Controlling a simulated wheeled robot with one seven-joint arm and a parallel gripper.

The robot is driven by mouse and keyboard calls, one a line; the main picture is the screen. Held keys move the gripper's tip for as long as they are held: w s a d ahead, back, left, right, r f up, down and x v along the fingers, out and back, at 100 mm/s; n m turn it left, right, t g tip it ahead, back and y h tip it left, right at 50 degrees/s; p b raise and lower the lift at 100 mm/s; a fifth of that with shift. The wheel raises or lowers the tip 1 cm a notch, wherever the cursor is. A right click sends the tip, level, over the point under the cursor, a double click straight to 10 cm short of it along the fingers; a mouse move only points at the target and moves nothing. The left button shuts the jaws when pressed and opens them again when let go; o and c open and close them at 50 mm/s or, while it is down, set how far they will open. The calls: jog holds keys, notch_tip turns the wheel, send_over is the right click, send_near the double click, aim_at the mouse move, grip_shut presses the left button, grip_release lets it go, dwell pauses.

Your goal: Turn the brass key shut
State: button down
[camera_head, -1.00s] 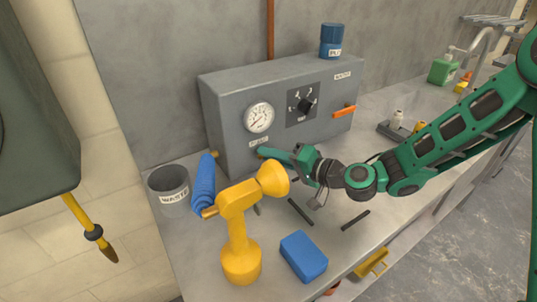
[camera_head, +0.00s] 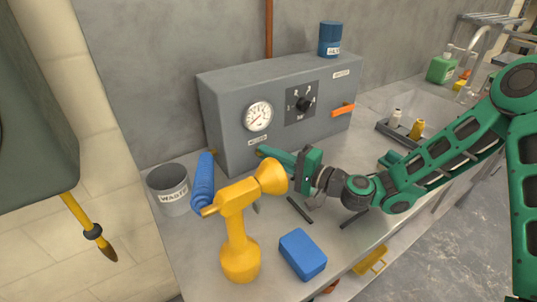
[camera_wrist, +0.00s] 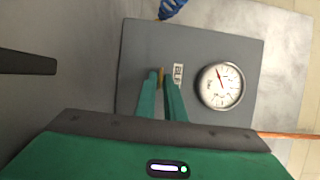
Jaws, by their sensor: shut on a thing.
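The brass key (camera_wrist: 161,76) is a small yellow-brown piece on the face of the grey control box (camera_wrist: 215,45). In the wrist view it sits between the tips of my gripper (camera_wrist: 160,78). My gripper is shut on it. In the head view my gripper (camera_head: 264,152) reaches the box's front face low down, below the round gauge (camera_head: 258,116). There the key is mostly hidden by the fingers, and its exact turn angle cannot be told. A small label (camera_wrist: 178,73) is beside the key.
The box also has a black knob (camera_head: 304,103) and an orange lever (camera_head: 343,110). A grey waste tub (camera_head: 171,191) stands left. A blue can (camera_head: 330,40) is on top.

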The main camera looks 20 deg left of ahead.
jog(key=shift+w+d+f, duration=0.2)
jog(key=shift+f, duration=0.1)
jog(key=c, duration=1.8)
grip_release()
jog(key=shift+c, duration=0.2)
jog(key=shift+a+r, duration=0.1)
jog(key=shift+s, duration=0.1)
jog(key=v, duration=1.1)
